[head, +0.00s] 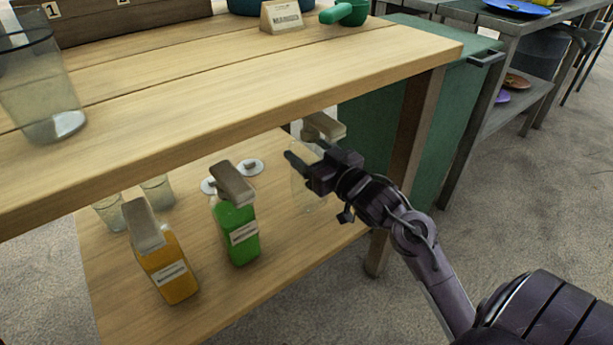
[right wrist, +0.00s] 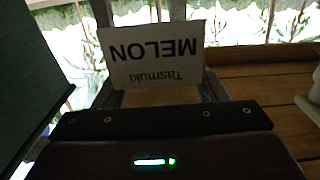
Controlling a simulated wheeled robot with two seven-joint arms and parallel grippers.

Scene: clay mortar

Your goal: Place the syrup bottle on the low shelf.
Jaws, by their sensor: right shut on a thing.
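My right gripper (head: 310,170) reaches in under the tabletop from the right. It is shut on a pale, see-through syrup bottle (head: 309,194) with a beige top. The bottle looks upright over the right end of the low shelf (head: 285,260); I cannot tell whether its base touches the wood. In the right wrist view its white label (right wrist: 155,52) reads "Tasmuki MELON" upside down, close in front of the gripper. A green bottle (head: 237,235) and an orange bottle (head: 170,270), both with beige tops, stand to its left on the low shelf. My left gripper is not in view.
The thick tabletop (head: 230,105) overhangs the shelf. Glasses (head: 157,192) and small round lids (head: 249,167) sit behind the bottles. A table leg (head: 405,160) stands just right of my gripper, with a green cabinet (head: 450,120) beyond. The shelf's front right is clear.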

